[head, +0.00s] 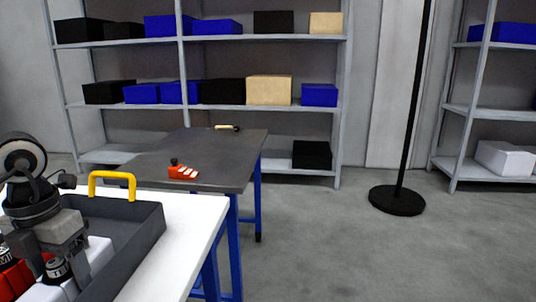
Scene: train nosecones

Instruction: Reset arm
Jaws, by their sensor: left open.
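My left gripper (58,256) is at the lower left of the head view, open and pointing down over a grey tray (138,238) with a yellow handle. White and red pieces (12,280) lie in the tray under and beside the gripper, partly hidden by it. I cannot tell whether its fingers touch them. A red nosecone (183,172) with white patches and a dark knob sits on the dark grey table behind. My right gripper is not in view.
The tray stands on a white table (190,220). The dark table (215,155) also carries a small yellowish piece (228,127) at its far edge. Shelves (260,108) with boxes line the wall. A black pole base (397,200) stands right. The floor between is clear.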

